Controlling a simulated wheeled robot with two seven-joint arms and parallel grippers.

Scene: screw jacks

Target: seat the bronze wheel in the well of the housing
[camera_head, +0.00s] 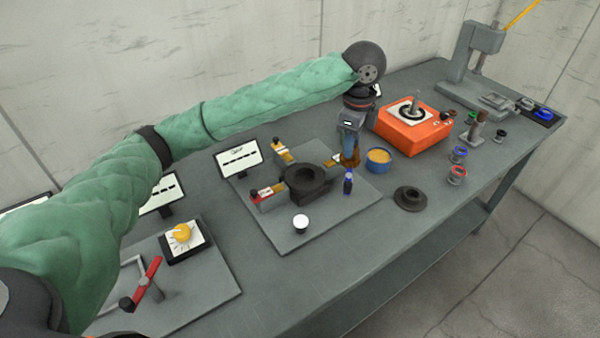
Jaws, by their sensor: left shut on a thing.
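The dark round housing (306,196) sits on a grey base plate near the middle of the bench, its well open at the top. My left gripper (350,157) comes down to the right of and behind the housing, beside the blue bowl. It is shut on a small bronze-brown piece, which looks like the bronze wheel (351,163); the fingers partly hide it and its shape is hard to make out. The wheel is apart from the housing, to its right. My right gripper does not show.
A dark flanged ring (409,199) lies at the front right. A small blue bottle (348,182) and white-topped knob (300,222) stand near the housing. An orange box (413,133) is behind.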

